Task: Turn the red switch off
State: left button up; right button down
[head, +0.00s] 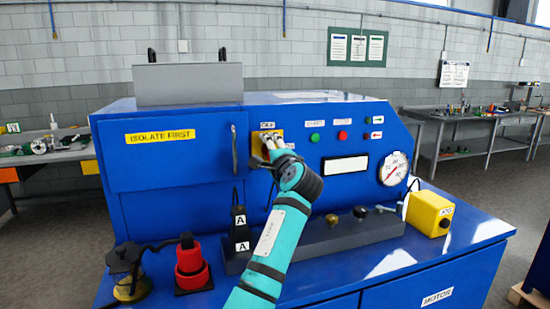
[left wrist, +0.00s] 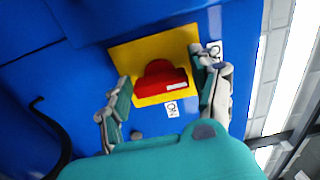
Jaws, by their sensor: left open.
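In the left wrist view, the red switch (left wrist: 160,83) sits on a yellow plate (left wrist: 125,52) on a blue panel. A small white label, seemingly reading ON, is beside the switch. My left gripper (left wrist: 161,72) is open, with one finger on each side of the switch; I cannot tell whether either touches it. In the head view, my left gripper (head: 267,148) is at the yellow plate (head: 257,141) on the front of the blue machine (head: 170,172), and it hides the switch. My right gripper is not in view.
A grey handle (head: 234,150) stands left of the plate. Green (head: 315,138) and red (head: 342,135) buttons and a round gauge (head: 393,168) are to the right.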

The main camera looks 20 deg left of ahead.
pick_arm(q)
jog(key=v, duration=1.1)
jog(key=shift+s+d, duration=0.1)
jog(key=shift+d, duration=0.05)
